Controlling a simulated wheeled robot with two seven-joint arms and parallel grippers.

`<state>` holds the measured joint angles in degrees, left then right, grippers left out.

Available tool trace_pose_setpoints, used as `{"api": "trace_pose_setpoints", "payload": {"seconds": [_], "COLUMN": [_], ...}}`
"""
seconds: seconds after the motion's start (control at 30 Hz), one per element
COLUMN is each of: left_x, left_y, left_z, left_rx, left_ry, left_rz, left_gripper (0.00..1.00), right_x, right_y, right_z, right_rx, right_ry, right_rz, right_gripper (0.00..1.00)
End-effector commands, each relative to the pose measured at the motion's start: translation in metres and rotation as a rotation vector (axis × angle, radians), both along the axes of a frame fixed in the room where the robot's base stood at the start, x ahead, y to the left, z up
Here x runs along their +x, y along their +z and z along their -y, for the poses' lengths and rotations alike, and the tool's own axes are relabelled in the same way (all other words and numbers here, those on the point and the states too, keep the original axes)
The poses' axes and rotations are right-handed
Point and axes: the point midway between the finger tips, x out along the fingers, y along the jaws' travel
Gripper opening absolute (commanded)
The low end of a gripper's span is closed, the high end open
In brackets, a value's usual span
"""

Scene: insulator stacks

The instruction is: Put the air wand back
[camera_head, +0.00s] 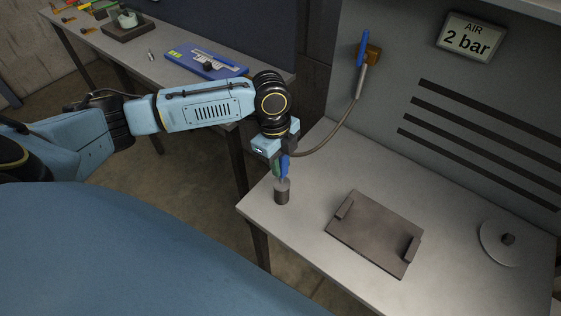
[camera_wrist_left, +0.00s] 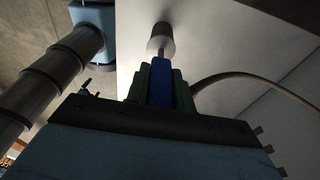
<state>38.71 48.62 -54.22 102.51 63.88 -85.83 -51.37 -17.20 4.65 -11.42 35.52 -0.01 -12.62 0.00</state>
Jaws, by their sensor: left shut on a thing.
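My left gripper (camera_head: 281,160) is shut on the blue air wand (camera_head: 285,166), above the left corner of the grey bench. In the left wrist view, the green fingers of the left gripper (camera_wrist_left: 160,82) sit on either side of the blue wand (camera_wrist_left: 160,90). A thin stem runs from the wand to a short grey cylinder (camera_wrist_left: 160,42). In the head view the grey cylinder (camera_head: 282,194) appears upright on the bench, directly below the wand. I cannot tell how far the stem goes into it. My right gripper is not in view.
A hose (camera_head: 339,133) runs from the wand to a brown wall fitting (camera_head: 374,53) with a blue part. A brown plate with raised ends (camera_head: 375,235) and a round disc (camera_head: 507,243) are on the bench. A second table (camera_head: 130,62) stands behind the arm.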

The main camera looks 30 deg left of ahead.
Motion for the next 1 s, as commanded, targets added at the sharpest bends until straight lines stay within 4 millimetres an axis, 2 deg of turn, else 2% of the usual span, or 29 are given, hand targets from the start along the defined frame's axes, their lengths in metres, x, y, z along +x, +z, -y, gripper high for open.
{"api": "trace_pose_setpoints", "payload": {"seconds": [0.33, 0.37, 0.53, 0.83, 1.0], "left_x": [0.001, 0.001, 0.0, 0.001, 0.002], "left_y": [-0.003, -0.004, -0.004, -0.002, 0.018], "left_z": [0.0, 0.0, 0.0, 0.0, -0.002], "left_rx": [0.0, 0.0, 0.0, 0.0, 0.0], "left_ry": [-0.001, 0.0, -0.001, -0.001, -0.001], "left_rz": [0.002, 0.002, 0.002, 0.003, 0.005], "left_gripper": [0.0, 0.25, 0.45, 0.45, 0.45], "right_x": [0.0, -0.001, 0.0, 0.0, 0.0], "right_y": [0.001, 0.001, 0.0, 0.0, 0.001], "right_z": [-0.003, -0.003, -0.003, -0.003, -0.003], "right_rx": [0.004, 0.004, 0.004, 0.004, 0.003], "right_ry": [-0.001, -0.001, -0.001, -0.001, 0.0], "right_rz": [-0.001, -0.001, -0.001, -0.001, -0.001], "right_gripper": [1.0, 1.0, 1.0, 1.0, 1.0]}}
